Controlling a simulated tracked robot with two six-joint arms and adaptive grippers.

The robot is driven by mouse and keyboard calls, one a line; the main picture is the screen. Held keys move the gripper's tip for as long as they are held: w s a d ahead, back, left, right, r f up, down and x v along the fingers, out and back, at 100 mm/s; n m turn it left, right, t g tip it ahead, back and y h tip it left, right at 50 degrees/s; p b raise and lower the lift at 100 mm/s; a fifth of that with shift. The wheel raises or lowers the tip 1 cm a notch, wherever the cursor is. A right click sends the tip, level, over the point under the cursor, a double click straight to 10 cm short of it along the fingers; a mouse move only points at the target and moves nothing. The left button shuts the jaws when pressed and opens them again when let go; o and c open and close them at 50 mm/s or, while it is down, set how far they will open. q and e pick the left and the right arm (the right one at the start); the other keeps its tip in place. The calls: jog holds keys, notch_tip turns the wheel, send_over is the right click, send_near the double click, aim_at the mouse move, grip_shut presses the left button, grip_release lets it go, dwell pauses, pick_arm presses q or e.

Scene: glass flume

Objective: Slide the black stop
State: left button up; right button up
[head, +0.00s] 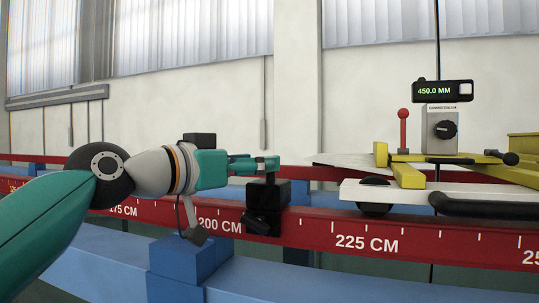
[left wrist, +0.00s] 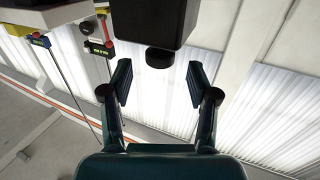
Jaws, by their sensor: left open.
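The black stop (head: 268,194) sits on the red rail (head: 330,235) between the 200 CM and 225 CM marks. My left gripper (head: 266,163) reaches in from the left, its fingers close to the top of the stop. In the left wrist view, the left gripper (left wrist: 159,70) is open, with its two fingers spread apart. A black block (left wrist: 150,20), which looks like the stop, is beyond the fingertips, and its round knob (left wrist: 159,57) lies between them in the picture. I cannot tell if the fingers touch it. My right gripper is not in view.
A carriage with a white plate (head: 400,194) and yellow bars stands right of the stop. It carries a red-knobbed lever (head: 404,128), a dial box (head: 441,130) and a display (head: 442,91) reading 450.0 MM. Blue beams run below the rail.

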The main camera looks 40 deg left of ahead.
pick_arm(q)
jog(key=shift+w+d+p, duration=0.15)
jog(key=shift+w+p, duration=0.05)
jog(key=shift+w, duration=0.85)
jog(key=shift+w+d+p, duration=0.15)
jog(key=shift+w, duration=0.9)
jog(key=shift+c, duration=0.2)
grip_shut()
